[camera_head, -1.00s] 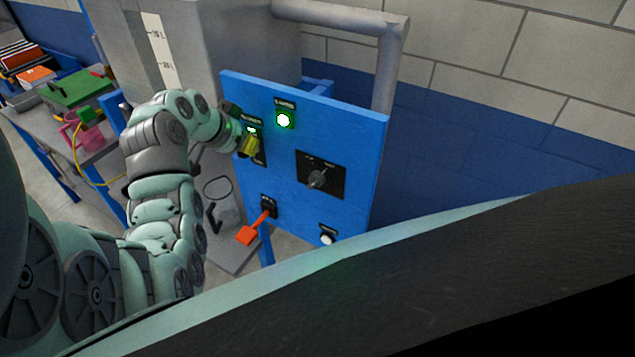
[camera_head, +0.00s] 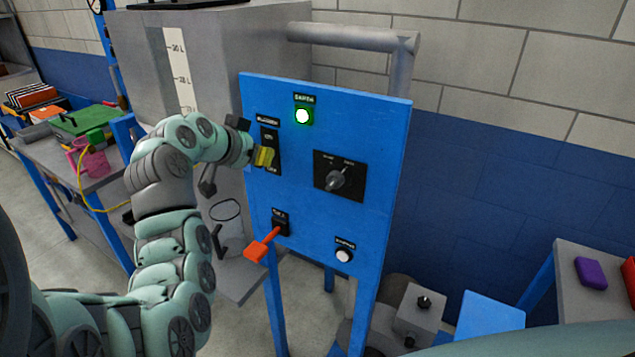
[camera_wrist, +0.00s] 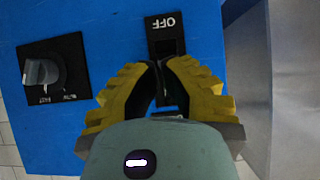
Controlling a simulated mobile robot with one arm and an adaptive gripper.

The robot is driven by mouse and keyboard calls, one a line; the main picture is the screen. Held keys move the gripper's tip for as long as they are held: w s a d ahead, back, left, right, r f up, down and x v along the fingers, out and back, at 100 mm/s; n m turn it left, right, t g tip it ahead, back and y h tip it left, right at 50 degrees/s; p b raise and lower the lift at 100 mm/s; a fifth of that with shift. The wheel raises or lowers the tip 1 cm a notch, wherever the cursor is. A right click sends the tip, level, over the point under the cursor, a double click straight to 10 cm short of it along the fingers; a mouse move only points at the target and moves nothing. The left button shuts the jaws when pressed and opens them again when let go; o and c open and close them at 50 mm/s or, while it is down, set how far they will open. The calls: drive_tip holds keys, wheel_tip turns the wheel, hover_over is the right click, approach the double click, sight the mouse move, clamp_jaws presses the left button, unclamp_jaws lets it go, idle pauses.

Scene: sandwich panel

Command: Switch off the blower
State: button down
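The blower switch (camera_head: 270,138) is a dark plate at the upper left of the blue panel (camera_head: 300,200), with a label above it. No green light shows on it. My gripper (camera_head: 264,157) is at the lower part of this plate, its yellow fingers drawn together. In the wrist view my gripper (camera_wrist: 164,65) has its fingertips nearly meeting in front of the black switch plate (camera_wrist: 165,45), beside an upside-down OFF label. Nothing is seen held between the fingers. The fingers hide part of the switch, and I cannot tell whether they touch it.
The panel also carries a lit green lamp (camera_head: 302,116), a rotary knob (camera_head: 335,179), an orange-handled lever (camera_head: 262,246) and a white button (camera_head: 344,256). A grey tank (camera_head: 220,60) stands behind. A bench (camera_head: 100,176) is at the left, another table (camera_head: 565,262) at the right.

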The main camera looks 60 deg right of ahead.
drive_tip(key=shift+r, duration=0.35)
drive_tip(key=shift+r, duration=0.65)
drive_tip(key=shift+r, duration=0.1)
drive_tip(key=shift+r, duration=0.3)
drive_tip(key=d+r+p+v, duration=0.1)
drive_tip(key=p+v, duration=0.1)
drive_tip(key=v, duration=1)
drive_tip(key=shift+a+r+p, duration=0.2)
drive_tip(key=shift+r+p, duration=0.1)
drive_tip(key=shift+p, duration=0.05)
